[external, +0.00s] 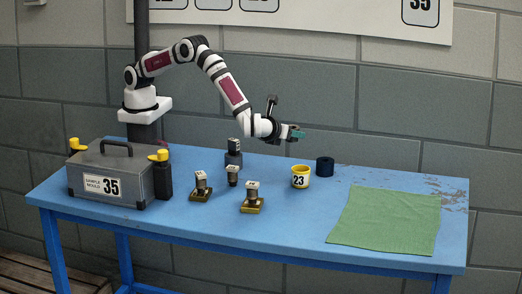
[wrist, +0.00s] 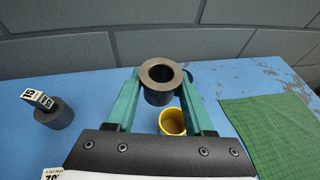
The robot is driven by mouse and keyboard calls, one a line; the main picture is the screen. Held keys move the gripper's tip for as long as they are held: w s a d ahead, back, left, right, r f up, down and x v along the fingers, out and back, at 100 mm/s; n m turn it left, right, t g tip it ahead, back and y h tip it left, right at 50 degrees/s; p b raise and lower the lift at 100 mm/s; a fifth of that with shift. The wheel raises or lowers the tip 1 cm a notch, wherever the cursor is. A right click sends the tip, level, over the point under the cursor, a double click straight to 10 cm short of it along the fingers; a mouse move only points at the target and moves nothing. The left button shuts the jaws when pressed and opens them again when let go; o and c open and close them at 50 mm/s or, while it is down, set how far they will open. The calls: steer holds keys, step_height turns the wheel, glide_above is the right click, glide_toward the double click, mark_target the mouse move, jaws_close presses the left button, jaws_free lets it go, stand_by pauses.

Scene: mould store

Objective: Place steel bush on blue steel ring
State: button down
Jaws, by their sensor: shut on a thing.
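My gripper (external: 299,134) is raised above the table, its green fingers shut on the steel bush. The bush is a dark grey hollow cylinder (wrist: 153,96), upright between the fingertips in the wrist view (wrist: 160,86); in the external view it cannot be made out. A dark blue ring (external: 325,167), which looks like the blue steel ring, stands on the table behind and right of the yellow cup. My gripper is above and to its left in the external view. In the wrist view only a dark sliver (wrist: 188,76) shows behind the bush and finger.
The yellow cup marked 23 (external: 300,182) stands close to the ring. A dark cylinder with a tagged piece (external: 234,159) and several tagged pieces stand left. A grey case marked 35 (external: 110,185) is at far left. A green cloth (external: 385,221) lies right.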

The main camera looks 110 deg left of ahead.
steer(key=w+r+m+t, duration=0.2)
steer(key=w, duration=0.1)
glide_above(325, 160)
steer(key=shift+h, duration=0.4)
step_height(325, 160, down, 7)
steer(key=shift+d+r, duration=0.1)
steer(key=shift+r, duration=0.1)
step_height(325, 160, down, 3)
steer(key=shift+f, duration=0.55)
steer(key=shift+c, duration=1.4)
jaws_free()
steer(key=shift+f, duration=0.1)
